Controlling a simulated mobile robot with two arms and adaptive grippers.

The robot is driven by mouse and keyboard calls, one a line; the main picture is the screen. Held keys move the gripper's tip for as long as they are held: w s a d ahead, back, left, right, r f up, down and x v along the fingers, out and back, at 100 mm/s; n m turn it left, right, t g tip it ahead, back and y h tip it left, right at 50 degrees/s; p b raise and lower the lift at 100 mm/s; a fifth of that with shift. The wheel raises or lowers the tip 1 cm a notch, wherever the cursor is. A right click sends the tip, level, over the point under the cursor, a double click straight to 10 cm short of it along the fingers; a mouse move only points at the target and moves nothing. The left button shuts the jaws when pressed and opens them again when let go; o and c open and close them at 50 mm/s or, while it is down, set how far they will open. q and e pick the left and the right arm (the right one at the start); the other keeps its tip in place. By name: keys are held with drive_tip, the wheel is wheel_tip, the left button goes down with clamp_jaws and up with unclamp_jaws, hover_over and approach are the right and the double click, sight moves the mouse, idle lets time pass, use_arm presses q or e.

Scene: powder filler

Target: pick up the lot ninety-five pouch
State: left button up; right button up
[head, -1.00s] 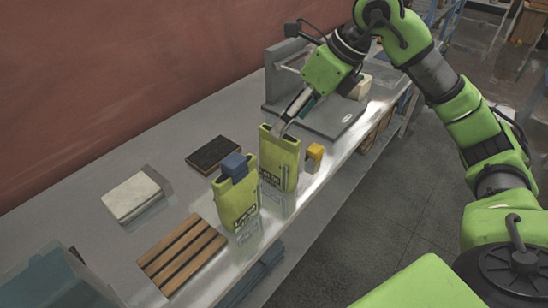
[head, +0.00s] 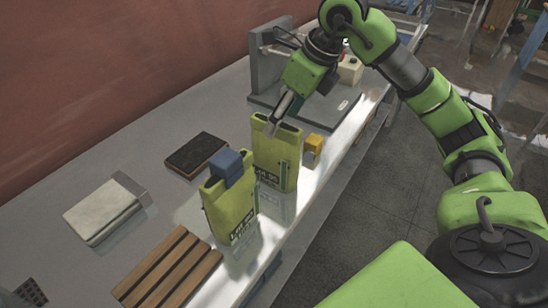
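Two yellow-green pouches stand upright on the bench. The nearer pouch (head: 230,211) has a blue block-like clip (head: 227,167) on its top edge. The farther pouch (head: 275,160) stands just behind it to the right and has an open-looking, dark top. Both carry dark lot lettering, too small to read surely. My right gripper (head: 279,119) points down at the top of the farther pouch, its fingers overlapping the pouch's upper edge. I cannot tell whether they are closed on it. My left gripper is not in view.
A yellow block (head: 313,146) sits right of the farther pouch, near the bench's front edge. A wooden slatted rack (head: 168,268), a pale pad (head: 102,211) and a dark tray (head: 195,154) lie to the left. A grey machine (head: 266,68) stands behind the gripper.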

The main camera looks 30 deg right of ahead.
sight(270, 142)
drive_tip(key=x, duration=0.4)
drive_tip(key=shift+f, duration=0.25)
drive_tip(key=shift+w+f, duration=0.2)
drive_tip(key=shift+f, duration=0.1)
drive_tip(key=shift+w+a+f+p, duration=0.15)
drive_tip(key=shift+w+f+p, duration=0.1)
drive_tip(key=shift+f+p, duration=0.35)
drive_tip(key=p+x, duration=0.1)
drive_tip(key=x, duration=0.2)
drive_tip(key=shift+w+f, duration=0.35)
drive_tip(key=shift+f, duration=0.15)
drive_tip(key=c, duration=1.4)
drive_tip(key=shift+r, duration=0.1)
drive_tip(key=shift+c, duration=0.8)
